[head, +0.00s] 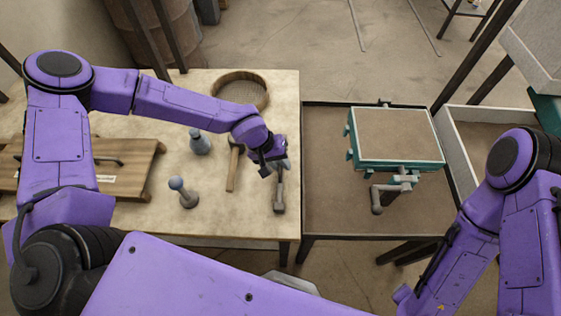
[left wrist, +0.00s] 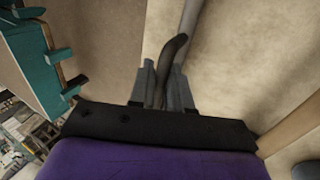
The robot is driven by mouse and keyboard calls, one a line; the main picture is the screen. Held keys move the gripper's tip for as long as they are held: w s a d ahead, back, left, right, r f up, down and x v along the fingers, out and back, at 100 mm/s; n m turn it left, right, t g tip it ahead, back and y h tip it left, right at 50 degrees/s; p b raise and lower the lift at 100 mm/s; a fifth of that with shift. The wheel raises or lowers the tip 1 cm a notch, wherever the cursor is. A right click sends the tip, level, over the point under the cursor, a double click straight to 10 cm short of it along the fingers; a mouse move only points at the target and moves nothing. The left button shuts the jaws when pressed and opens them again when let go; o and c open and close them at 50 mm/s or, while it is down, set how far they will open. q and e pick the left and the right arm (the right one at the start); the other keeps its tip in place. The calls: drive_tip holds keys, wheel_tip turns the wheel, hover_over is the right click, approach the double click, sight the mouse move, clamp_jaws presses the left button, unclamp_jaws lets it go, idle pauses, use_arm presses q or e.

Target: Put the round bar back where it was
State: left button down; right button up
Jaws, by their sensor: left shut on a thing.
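My left gripper (head: 272,165) is over the right edge of the left table, pointing down. In the left wrist view its two grey fingers (left wrist: 161,85) are shut on a dark grey round bar (left wrist: 175,50), which curves at its far end. In the head view a grey metal piece (head: 279,195) with a blocky near end shows just below the gripper; I cannot tell whether it is part of the held bar or whether it touches the tabletop. The hand hides the upper part. My right gripper is out of view; only its arm shows at lower right.
On the table (head: 230,222) are a hammer (head: 233,168), two grey knobbed pieces (head: 200,142) (head: 184,192), a round sieve (head: 240,90) and a wooden board (head: 130,172). To the right, a teal-framed box (head: 397,137) with a crank (head: 390,190) stands on a brown-topped table (head: 330,215).

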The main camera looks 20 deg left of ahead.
use_arm(q)
drive_tip(key=c, duration=1.1)
unclamp_jaws()
drive_tip(key=v, duration=1.2)
drive_tip(key=shift+r, duration=0.1)
